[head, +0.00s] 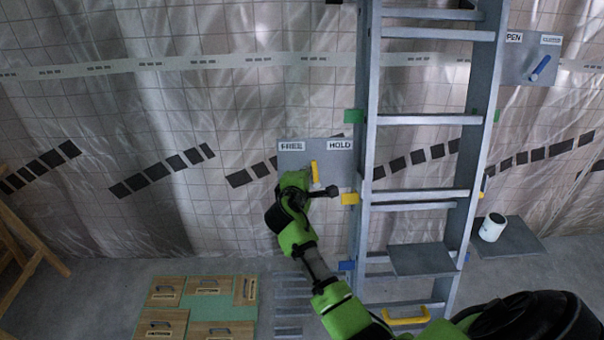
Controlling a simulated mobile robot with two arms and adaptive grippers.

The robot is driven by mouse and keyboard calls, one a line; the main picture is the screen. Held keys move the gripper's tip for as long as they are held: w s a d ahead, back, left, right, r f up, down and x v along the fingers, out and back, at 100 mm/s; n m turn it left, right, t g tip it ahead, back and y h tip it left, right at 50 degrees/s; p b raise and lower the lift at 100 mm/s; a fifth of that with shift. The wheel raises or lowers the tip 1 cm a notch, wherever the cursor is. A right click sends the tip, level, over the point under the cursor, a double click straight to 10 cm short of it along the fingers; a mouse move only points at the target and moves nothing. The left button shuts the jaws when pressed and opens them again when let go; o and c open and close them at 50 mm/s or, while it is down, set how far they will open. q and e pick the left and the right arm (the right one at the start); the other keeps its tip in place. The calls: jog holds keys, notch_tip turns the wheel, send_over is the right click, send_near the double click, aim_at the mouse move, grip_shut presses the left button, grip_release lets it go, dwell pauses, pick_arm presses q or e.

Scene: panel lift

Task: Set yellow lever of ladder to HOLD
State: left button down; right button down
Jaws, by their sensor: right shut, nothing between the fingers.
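The yellow lever (314,171) stands nearly upright on a grey plate (292,160) left of the ladder (365,110). The plate carries the labels FREE (291,147) at its left and HOLD (340,145) at its right. The lever's top lies between the two labels. My right gripper (333,191) is shut and empty, just below and right of the lever in the picture. Whether it touches the lever I cannot tell. My right arm hides the plate's lower left part. My left gripper is not in view.
A second plate (520,62) with a blue lever (541,68) is at the upper right. A white cup (492,227) stands on a dark board (515,240). Wooden panels with handles (160,324) lie on the floor at lower left. A wooden stand (25,240) is at the left edge.

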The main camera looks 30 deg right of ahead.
aim_at(322, 165)
jog(key=m, duration=0.1)
jog(key=d+m+p, duration=0.1)
jog(key=m, duration=0.1)
jog(key=s+d+r+m+p, duration=0.1)
jog(key=shift+g+y, duration=0.4)
jog(key=shift+s+d+r+m+y+p, duration=0.15)
jog(key=shift+d+m+p, duration=0.15)
jog(key=shift+m, duration=0.25)
jog(key=shift+s+d+f+m+y+p, duration=0.15)
jog(key=shift+m+p, duration=0.15)
jog(key=shift+m, duration=0.25)
jog(key=shift+s+d+m+p, duration=0.2)
jog(key=shift+d+m+p, duration=0.15)
jog(key=shift+m, duration=0.45)
jog(key=shift+f, duration=0.1)
